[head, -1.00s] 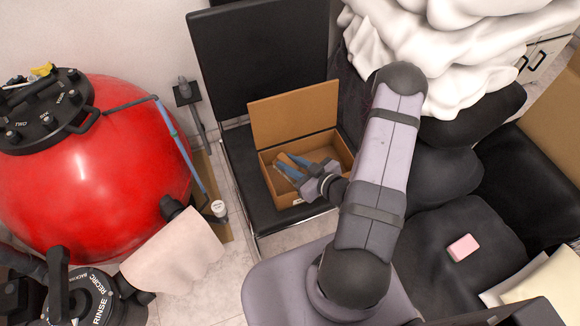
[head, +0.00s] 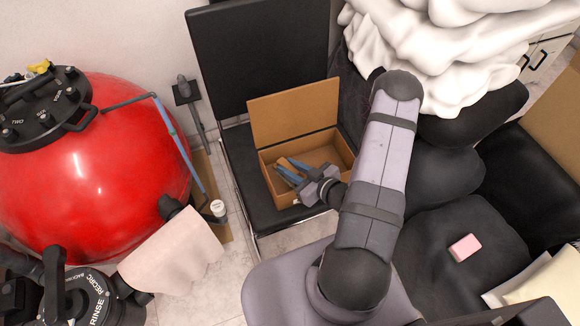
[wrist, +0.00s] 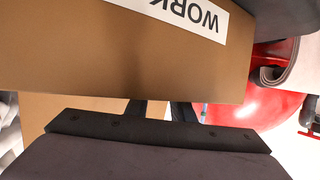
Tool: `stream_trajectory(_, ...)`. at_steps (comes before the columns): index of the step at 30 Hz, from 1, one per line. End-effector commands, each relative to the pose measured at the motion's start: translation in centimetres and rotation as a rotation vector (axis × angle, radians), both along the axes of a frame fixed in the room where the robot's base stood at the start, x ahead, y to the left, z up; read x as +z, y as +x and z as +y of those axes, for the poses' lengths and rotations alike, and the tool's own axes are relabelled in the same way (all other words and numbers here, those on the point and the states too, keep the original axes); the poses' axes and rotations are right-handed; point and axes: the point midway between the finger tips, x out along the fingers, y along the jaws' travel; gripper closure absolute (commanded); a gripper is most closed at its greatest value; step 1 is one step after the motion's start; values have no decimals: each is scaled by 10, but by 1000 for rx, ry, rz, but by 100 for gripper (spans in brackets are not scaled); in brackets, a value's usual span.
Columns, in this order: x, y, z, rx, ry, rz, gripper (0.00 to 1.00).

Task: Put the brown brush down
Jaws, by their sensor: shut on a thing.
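The brown brush (head: 282,162) shows as a small brown piece between the blue fingers of my gripper (head: 288,172). My gripper is shut on it, inside the open brown box (head: 343,152). The fingers reach over the box's near side and point down and to the left. How much of the brush touches the box floor cannot be told. In the wrist view, the box's outer wall (wrist: 150,65) with a white "WORK" label fills the middle and hides the brush and most of the fingers.
The box stands on a black chair (head: 237,170) with its lid (head: 295,112) raised at the back. A red tank (head: 90,180) is at the left. A pink block (head: 465,248) lies on the black seat at the right. White cloth (head: 450,50) is heaped at upper right.

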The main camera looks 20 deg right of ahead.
Motion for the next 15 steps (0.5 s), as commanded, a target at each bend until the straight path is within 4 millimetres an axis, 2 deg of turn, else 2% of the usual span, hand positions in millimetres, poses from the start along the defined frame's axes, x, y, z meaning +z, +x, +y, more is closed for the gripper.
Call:
stream_trajectory(2,0,0,0,0,0,-1,100)
stream_trajectory(3,0,0,0,0,0,0,71)
stream_trajectory(5,0,0,0,0,0,0,60)
stream_trajectory(15,2,0,0,0,0,0,60)
